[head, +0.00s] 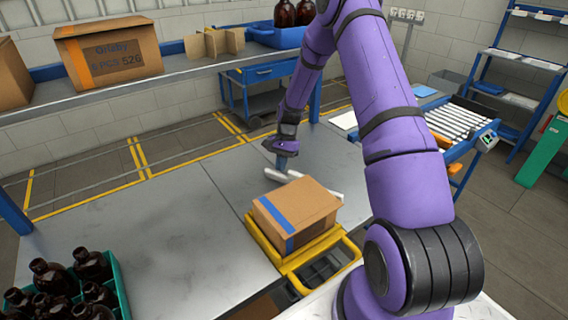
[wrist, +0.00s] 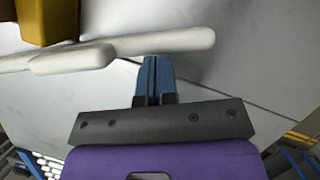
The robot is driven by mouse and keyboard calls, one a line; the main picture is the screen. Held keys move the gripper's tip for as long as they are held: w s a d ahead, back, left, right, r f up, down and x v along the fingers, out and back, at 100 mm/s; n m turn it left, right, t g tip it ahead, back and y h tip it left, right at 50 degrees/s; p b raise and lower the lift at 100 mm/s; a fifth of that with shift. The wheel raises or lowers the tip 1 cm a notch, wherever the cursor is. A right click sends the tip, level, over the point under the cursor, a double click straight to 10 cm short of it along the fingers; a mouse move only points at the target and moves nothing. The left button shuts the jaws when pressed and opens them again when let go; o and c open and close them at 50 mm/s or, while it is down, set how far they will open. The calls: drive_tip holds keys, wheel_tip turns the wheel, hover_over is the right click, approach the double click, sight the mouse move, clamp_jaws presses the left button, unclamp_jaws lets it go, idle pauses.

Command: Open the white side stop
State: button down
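The white side stop (head: 276,176) is a rounded white bar on the metal table, just behind the cardboard box. In the wrist view the white side stop (wrist: 150,43) lies across the upper part, with a shorter white piece (wrist: 72,60) along its left portion. My gripper (head: 281,165) points down at the left end of the stop in the head view. In the wrist view the blue fingers of my gripper (wrist: 153,62) are together, with nothing seen between them. Their tips are right beside the bar; I cannot tell whether they touch it.
The cardboard box (head: 297,212) with blue tape sits on a yellow frame (head: 262,243) in front of the stop. A green crate (head: 121,290) of brown bottles stands front left. A shelf (head: 190,72) with boxes runs behind. The table's left middle is clear.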

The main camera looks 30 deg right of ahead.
drive_tip(key=a+n, duration=0.1)
drive_tip(key=a+n+g, duration=0.1)
drive_tip(key=n, duration=0.1)
drive_tip(key=shift+s+a+h, duration=0.2)
drive_tip(key=shift+s+h, duration=0.2)
drive_tip(key=a+n, duration=0.1)
drive_tip(key=s+a+n, duration=0.1)
drive_tip(key=shift+s+n+g+h, duration=0.15)
drive_tip(key=shift+n+g+h, duration=0.15)
drive_tip(key=shift+n+h, duration=0.1)
drive_tip(key=s+a+n, duration=0.1)
drive_tip(key=s+n+h, duration=0.1)
drive_tip(key=n, duration=0.1)
drive_tip(key=shift+s+a, duration=0.1)
drive_tip(key=shift+a, duration=0.25)
drive_tip(key=shift+s+a+n+g+h, duration=0.15)
drive_tip(key=shift+s+a+n+h, duration=0.2)
drive_tip(key=shift+s+n, duration=0.45)
drive_tip(key=shift+s+a+n+g+h, duration=0.2)
drive_tip(key=shift+s+n+h, duration=0.2)
drive_tip(key=shift+n, duration=0.6)
drive_tip(key=shift+s, duration=0.1)
drive_tip(key=v, duration=1)
drive_tip(key=shift+r, duration=0.4)
